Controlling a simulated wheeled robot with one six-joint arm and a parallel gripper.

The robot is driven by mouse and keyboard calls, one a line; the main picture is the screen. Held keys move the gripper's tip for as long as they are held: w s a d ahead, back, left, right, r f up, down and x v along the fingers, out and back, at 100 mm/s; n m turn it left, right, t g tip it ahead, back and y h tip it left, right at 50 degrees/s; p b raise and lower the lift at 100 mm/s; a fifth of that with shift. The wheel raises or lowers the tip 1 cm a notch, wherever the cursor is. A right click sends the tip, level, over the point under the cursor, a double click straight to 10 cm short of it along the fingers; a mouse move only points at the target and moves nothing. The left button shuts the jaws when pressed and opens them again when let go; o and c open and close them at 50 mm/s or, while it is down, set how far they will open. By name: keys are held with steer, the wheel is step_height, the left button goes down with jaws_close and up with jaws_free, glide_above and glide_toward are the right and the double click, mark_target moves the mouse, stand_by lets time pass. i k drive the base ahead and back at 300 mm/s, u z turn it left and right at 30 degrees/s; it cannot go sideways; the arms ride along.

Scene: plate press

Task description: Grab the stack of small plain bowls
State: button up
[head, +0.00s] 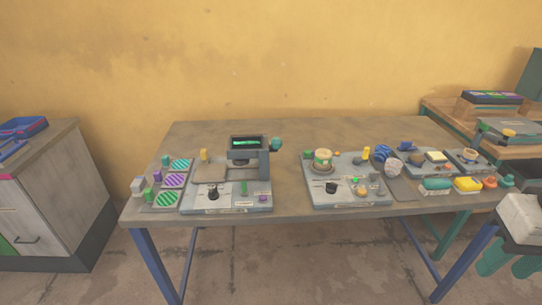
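I cannot pick out a stack of small plain bowls with certainty at this size. A small whitish rounded thing (393,165) at the right part of the table may be it. It lies just in front of a blue patterned rounded thing (382,152), and the two seem close or touching. A cream round piece with a green band (323,158) stands on a round base on the grey board left of them.
The table (290,130) is bare along its back and between the left press unit (248,150) and the right board (345,190). Striped plates (174,181) lie at the left. Sponges and small dishes (467,185) crowd the right end. A grey cabinet (45,190) stands left.

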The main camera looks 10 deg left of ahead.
mark_target(323, 157)
steer(key=u, duration=0.25)
steer(key=i, duration=1.15)
steer(key=z, duration=0.4)
